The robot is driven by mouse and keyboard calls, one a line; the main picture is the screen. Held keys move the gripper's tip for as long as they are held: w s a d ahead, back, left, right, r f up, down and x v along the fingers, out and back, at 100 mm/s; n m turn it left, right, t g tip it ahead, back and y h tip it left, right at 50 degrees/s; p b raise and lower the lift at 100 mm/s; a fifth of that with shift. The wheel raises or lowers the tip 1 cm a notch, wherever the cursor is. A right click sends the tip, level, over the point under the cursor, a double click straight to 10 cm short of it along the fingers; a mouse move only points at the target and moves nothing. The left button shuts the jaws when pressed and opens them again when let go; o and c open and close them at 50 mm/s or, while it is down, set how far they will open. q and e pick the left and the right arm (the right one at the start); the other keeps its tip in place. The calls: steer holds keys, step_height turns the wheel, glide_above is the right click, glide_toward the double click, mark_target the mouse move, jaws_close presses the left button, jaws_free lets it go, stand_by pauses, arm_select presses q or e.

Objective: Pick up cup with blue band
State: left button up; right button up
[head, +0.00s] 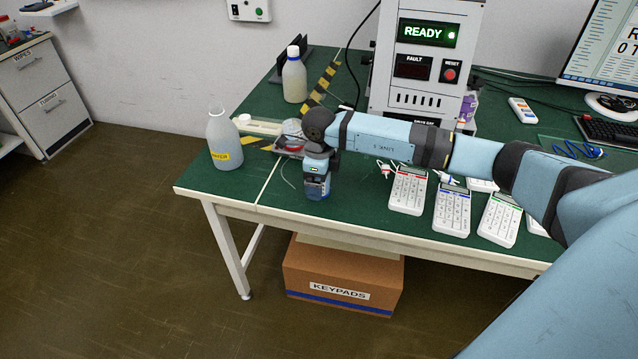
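My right arm reaches in from the right across the bench. My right gripper (317,190) points down above the green bench top, near its front edge and left of the keypads. A small bluish shape shows at the fingertips. It may be the cup with the blue band, but the gripper covers most of it and I cannot tell whether the fingers are closed on it. A small clear and red item (292,150) sits on a grey tray just behind and left of the gripper. My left gripper is not in view.
A labelled bottle (224,143) stands at the bench's left edge, another bottle (294,78) at the back. A tester box (426,60) reading READY stands behind my arm. White keypads (408,190) lie to the right. A KEYPADS carton (343,280) is under the bench.

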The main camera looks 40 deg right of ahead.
steer(key=c, duration=1)
steer(key=shift+r, duration=0.1)
